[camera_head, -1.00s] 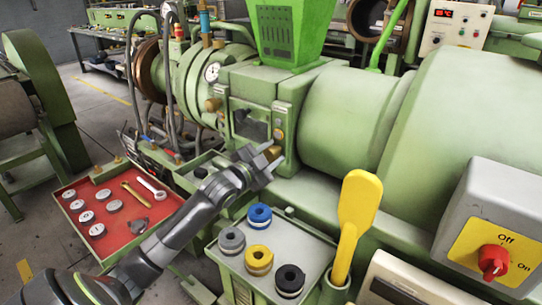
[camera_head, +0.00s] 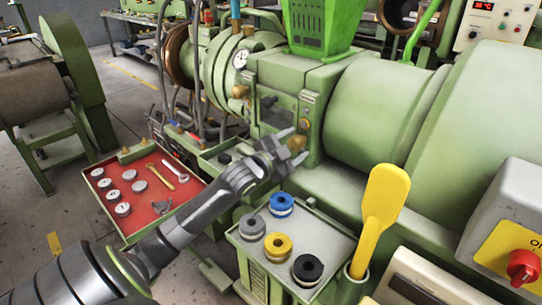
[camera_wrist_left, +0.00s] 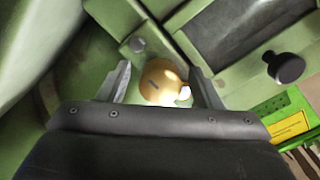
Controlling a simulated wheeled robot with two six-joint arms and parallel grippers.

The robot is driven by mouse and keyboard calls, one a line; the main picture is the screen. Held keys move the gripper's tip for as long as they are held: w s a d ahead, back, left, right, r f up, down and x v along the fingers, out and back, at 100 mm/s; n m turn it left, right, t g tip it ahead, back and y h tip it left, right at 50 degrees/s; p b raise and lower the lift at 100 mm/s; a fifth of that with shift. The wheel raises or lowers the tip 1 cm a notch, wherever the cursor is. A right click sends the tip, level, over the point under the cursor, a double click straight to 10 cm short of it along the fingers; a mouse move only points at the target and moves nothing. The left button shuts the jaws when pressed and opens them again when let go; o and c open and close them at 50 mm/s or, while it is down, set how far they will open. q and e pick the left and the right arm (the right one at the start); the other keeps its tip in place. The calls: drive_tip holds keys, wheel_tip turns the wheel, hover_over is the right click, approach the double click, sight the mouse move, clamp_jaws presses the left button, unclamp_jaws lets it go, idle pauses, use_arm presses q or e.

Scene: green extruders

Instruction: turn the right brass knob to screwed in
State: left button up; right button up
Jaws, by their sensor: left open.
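The right brass knob (camera_head: 297,144) is a round golden knob low on the front of the green extruder (camera_head: 350,115). My left gripper (camera_head: 292,143) is at it, with its jaws apart. In the left wrist view the knob (camera_wrist_left: 160,88) sits between the two spread fingers of the left gripper (camera_wrist_left: 163,80), with gaps on both sides. The knob's face has a short dark slot or mark, and its lower edge is close to the gripper's palm. Another brass knob (camera_head: 240,91) is further left on the machine. My right gripper is not in view.
A grey-topped stand (camera_head: 325,232) with several coloured rings is in front of the extruder. A yellow scoop (camera_head: 384,205) stands upright beside it. A red tray (camera_head: 140,217) with discs and tools is at the left. A grey switch box (camera_head: 510,215) is at the right.

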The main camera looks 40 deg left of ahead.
use_arm(q)
drive_tip(key=s+a+p, duration=0.1)
drive_tip(key=s+p, duration=0.1)
drive_tip(key=s, duration=1.4)
drive_tip(key=shift+s+a+p, duration=0.15)
drive_tip(key=shift+s+p, duration=0.1)
drive_tip(key=shift+p, duration=0.05)
